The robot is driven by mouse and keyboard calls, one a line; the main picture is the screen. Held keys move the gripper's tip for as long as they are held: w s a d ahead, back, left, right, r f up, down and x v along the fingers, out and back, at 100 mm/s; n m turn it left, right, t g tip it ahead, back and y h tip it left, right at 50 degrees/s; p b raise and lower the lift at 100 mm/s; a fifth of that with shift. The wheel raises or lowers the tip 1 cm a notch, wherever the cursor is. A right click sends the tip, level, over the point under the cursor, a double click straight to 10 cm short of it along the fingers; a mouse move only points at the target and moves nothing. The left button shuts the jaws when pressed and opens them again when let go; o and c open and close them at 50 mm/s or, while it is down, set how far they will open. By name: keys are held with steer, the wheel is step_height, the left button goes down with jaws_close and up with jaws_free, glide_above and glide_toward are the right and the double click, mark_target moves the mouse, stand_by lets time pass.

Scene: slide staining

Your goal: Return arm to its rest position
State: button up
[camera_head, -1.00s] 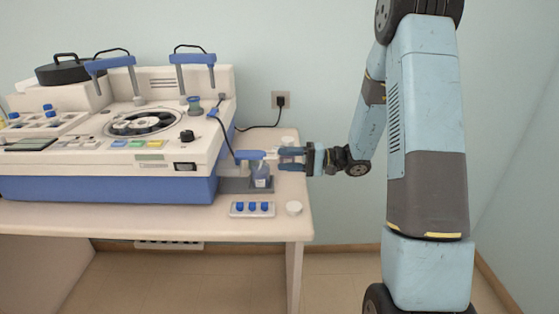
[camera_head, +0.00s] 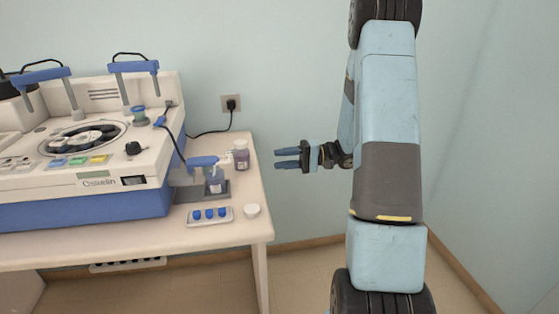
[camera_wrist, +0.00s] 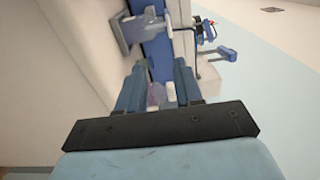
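My gripper (camera_head: 276,158) is in the air to the right of the table (camera_head: 256,222), apart from everything on it. Its two blue fingers are spread, with an empty gap between them, and point left towards the bench. In the wrist view my gripper (camera_wrist: 160,80) also shows both fingers apart; a bottle shows in the distance through the gap. My arm hangs folded on the right side of the head view.
The staining machine (camera_head: 80,165) fills the table's left. The floor right of the table is clear.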

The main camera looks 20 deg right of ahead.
stand_by(0.3)
steer(key=s+a+r+n+g+h, duration=0.1)
steer(key=s+a+r+g+h, duration=0.1)
steer(key=s+a+r+h, duration=0.4)
steer(key=s+a+r+n+g+h, duration=0.1)
steer(key=s+r+n+g+h, duration=0.2)
steer(key=s, duration=0.5)
steer(key=s+d+r+m+t+h, duration=0.2)
steer(key=s+d+r+t+h, duration=0.2)
steer(key=s+r+t+h, duration=0.3)
steer(key=s+r+h, duration=0.1)
steer(key=s+r, duration=0.1)
steer(key=s, duration=0.3)
steer(key=shift+s+t+h, duration=0.15)
steer(key=shift+t+h, duration=0.25)
